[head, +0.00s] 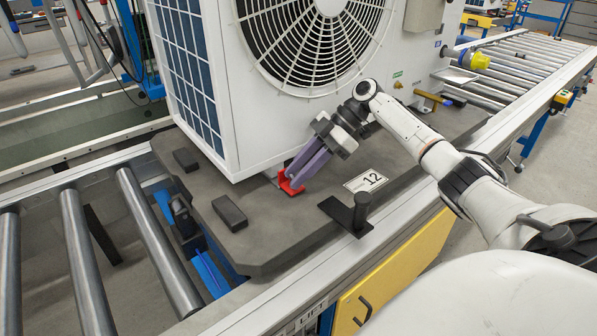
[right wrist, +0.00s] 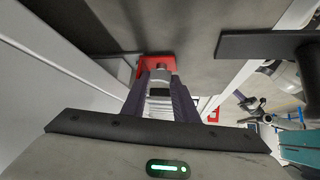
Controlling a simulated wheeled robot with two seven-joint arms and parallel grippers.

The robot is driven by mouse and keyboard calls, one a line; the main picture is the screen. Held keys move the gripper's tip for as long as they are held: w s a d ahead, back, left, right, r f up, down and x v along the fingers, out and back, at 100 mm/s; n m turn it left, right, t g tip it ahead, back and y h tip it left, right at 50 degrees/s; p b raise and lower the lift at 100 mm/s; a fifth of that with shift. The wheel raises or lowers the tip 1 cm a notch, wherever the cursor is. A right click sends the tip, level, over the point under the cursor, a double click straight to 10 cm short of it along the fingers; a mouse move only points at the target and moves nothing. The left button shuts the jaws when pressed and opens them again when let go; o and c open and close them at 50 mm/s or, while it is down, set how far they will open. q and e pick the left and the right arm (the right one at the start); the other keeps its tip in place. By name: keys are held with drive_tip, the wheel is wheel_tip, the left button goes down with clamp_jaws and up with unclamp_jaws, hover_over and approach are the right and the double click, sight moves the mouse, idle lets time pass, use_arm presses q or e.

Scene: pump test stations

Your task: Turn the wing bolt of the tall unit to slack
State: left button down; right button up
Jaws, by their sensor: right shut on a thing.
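The tall unit (head: 225,110) is a white box with a round fan grille and a blue finned side, standing on a dark pallet board. A red wing bolt (head: 290,183) sits at its lower front edge, just above the board. My right gripper (head: 292,178) reaches down to it with purple fingers, shut on the red part. In the right wrist view the red part (right wrist: 158,64) shows at the fingertips, and the fingers hide some of it. How far the bolt is turned I cannot tell. My left gripper is not in view.
The dark board (head: 270,240) lies on a roller conveyor (head: 150,240). A black upright handle (head: 360,208) and a "12" label (head: 366,181) are right of the bolt. A yellow cap (head: 475,60) and a brass-coloured fitting (head: 425,96) are at the unit's right.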

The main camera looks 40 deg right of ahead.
drive_tip(key=shift+f, duration=0.1)
drive_tip(key=o, duration=1.1)
drive_tip(key=shift+c, duration=0.2)
drive_tip(key=p+v, duration=0.1)
drive_tip(key=v, duration=0.9)
drive_tip(key=shift+d, duration=0.1)
